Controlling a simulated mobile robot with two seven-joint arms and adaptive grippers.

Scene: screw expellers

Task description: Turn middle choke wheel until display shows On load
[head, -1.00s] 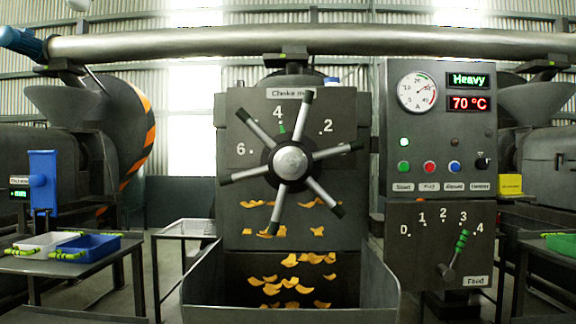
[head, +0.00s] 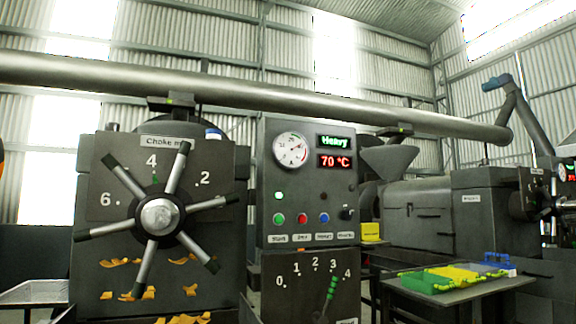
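The choke wheel (head: 160,216) is a silver hub with several dark-tipped spokes, at the left of the head view. It is mounted on a dark machine front under a "Choke" label (head: 166,141), with a dial marked 2, 4 and 6 behind it. The display (head: 336,142) on the control panel reads "Heavy" in green. A red display (head: 335,162) below it reads 70 °C. Neither of my grippers shows in this view.
A round gauge (head: 291,150) and several buttons sit on the panel. A green-handled lever (head: 329,296) stands below, by a 0 to 4 scale. Orange flakes (head: 140,292) lie under the wheel. A table (head: 464,288) with green and yellow trays is at right.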

